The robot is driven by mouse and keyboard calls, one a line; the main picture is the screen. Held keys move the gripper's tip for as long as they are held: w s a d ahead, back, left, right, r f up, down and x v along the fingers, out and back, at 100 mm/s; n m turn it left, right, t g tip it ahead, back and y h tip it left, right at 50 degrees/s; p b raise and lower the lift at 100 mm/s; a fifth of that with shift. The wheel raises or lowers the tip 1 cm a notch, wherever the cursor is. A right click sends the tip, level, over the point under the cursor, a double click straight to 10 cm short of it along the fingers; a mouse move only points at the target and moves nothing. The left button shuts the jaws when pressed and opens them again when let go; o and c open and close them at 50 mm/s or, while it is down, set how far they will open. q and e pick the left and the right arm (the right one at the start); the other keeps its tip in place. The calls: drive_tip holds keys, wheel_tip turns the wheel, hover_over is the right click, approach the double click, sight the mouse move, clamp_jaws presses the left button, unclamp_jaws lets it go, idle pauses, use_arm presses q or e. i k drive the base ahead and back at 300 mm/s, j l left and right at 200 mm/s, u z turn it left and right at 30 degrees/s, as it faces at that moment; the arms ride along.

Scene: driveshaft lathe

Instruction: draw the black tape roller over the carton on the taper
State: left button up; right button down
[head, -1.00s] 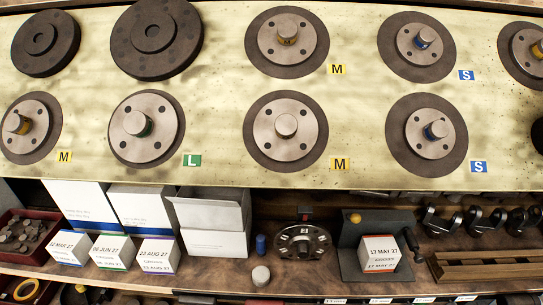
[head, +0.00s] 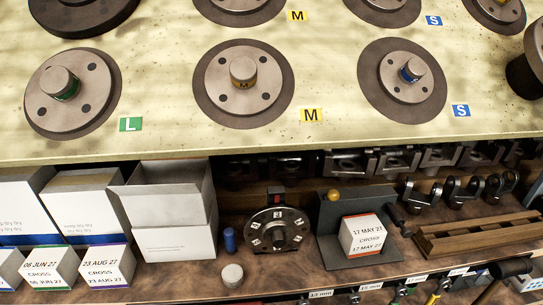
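The taper (head: 330,248) is a dark grey plate fixture on the wooden shelf, with a yellow ball knob (head: 333,195) at its upper left. A small white carton (head: 362,238) with a red stripe sits on it, printed "17 MAY 27 CROSS". A small black roller-like part (head: 402,222) is at the taper's right side, beside the carton; I cannot tell how it is mounted. Neither of my grippers is in view.
Left of the taper are a dial with labels (head: 278,232), a blue cylinder (head: 229,239), a grey cylinder (head: 231,276) and an open white box (head: 165,210). A wooden rack (head: 475,236) stands right. The bench (head: 330,145) with discs overhangs above.

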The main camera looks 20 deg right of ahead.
sight(398, 222)
drive_tip(key=z, duration=1.7)
